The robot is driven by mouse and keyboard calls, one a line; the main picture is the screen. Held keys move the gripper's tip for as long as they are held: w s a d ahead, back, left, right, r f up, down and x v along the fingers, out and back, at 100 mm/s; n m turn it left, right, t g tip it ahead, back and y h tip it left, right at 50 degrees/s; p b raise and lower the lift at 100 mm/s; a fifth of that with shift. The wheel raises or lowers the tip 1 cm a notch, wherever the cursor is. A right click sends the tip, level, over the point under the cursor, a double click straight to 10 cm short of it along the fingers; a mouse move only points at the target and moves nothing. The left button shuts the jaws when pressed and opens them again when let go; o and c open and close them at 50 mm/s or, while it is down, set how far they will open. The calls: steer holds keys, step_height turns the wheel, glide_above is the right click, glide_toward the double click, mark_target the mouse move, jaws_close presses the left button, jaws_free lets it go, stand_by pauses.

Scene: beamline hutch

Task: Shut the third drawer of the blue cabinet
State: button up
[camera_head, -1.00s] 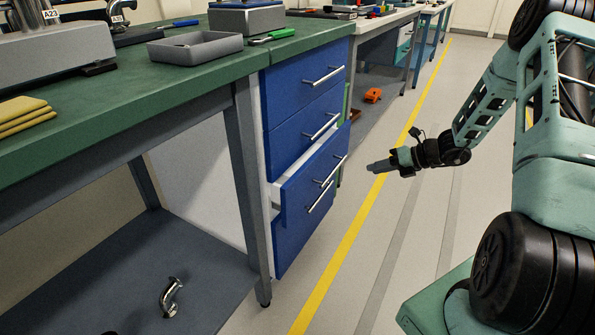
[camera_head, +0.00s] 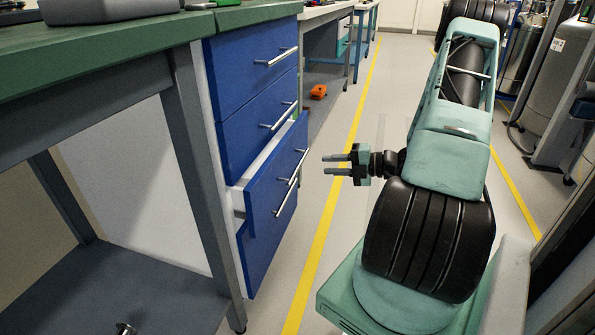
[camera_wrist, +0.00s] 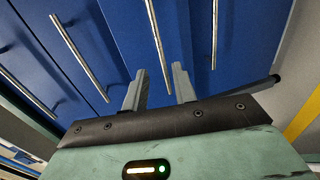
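The blue cabinet (camera_head: 231,75) under the green bench has a stack of drawers with bar handles. Its third drawer (camera_head: 262,185) is pulled out partway, its pale side wall showing behind the front. The drawers above and below it look shut. My gripper (camera_head: 326,164) is open and empty, its two fingers apart and pointing left at the third drawer's front, with a gap between. In the wrist view my open fingers (camera_wrist: 159,75) point toward blue drawer fronts with several silver handles; which front is the third drawer's is hard to tell there.
The green bench top (camera_head: 120,42) and its grey leg (camera_head: 205,180) stand left of the cabinet. A yellow floor line (camera_head: 326,225) runs along the clear aisle. Grey tanks (camera_head: 560,85) stand at the far right.

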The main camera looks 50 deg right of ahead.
mark_target(299, 163)
steer(key=b+x, duration=0.3)
steer(key=x, duration=0.7)
steer(key=shift+w+f+b, duration=0.1)
steer(key=shift+b, duration=0.3)
steer(key=shift+a, duration=0.1)
jaws_close()
